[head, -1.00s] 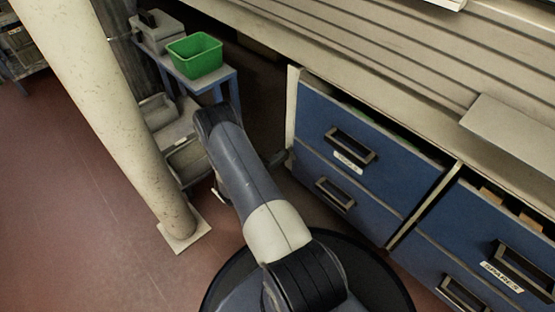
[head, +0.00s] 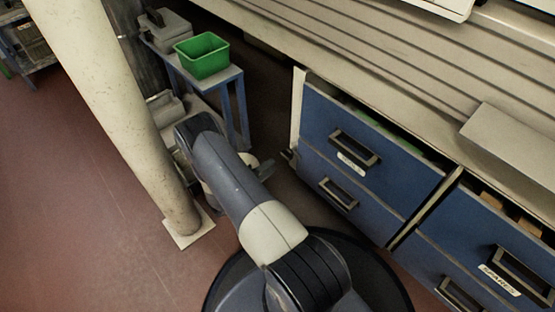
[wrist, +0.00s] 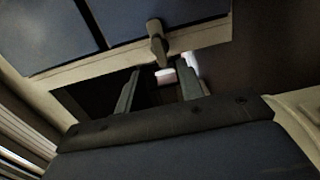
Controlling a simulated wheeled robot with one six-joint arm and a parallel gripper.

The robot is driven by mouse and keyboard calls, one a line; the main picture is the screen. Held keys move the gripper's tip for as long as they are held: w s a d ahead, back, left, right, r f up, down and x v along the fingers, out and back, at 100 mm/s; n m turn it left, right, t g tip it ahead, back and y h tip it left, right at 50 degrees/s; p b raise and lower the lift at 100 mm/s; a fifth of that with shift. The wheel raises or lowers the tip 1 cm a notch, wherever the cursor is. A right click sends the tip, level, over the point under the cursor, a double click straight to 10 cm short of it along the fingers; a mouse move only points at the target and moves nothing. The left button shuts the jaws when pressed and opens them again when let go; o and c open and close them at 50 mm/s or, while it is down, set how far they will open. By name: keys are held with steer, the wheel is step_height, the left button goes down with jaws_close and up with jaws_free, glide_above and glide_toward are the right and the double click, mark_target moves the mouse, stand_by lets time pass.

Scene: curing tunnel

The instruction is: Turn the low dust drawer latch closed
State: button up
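The latch (wrist: 157,42) is a small grey-brown lever on the pale frame strip below the blue drawer fronts in the wrist view. In the head view it shows as a small dark piece (head: 290,156) on the cabinet's left edge, low down. My gripper (wrist: 160,78) is open, its two fingers apart with nothing held between them. The latch lies just beyond the fingertips, roughly in line with the gap; I see no clear contact. In the head view my gripper (head: 264,168) is partly hidden by my arm, a little left of the latch.
Blue drawers (head: 350,190) with metal handles stand right of my arm. A cream pillar (head: 120,130) stands at left on a square foot. Behind is a blue trolley (head: 240,105) with a green bin (head: 202,55). Red floor (head: 80,230) is clear at left.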

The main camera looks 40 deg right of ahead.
mark_target(285, 157)
steer(key=shift+s+a+p, duration=0.2)
steer(key=shift+a+p, duration=0.15)
steer(key=shift+a, duration=1.7)
steer(key=shift+d, duration=0.1)
steer(key=d+b, duration=0.1)
steer(key=d, duration=0.2)
steer(key=d+b, duration=0.1)
steer(key=d, duration=0.3)
steer(key=d+b, duration=0.1)
steer(key=d, duration=0.2)
steer(key=shift+w+d, duration=0.25)
steer(key=shift+w, duration=0.15)
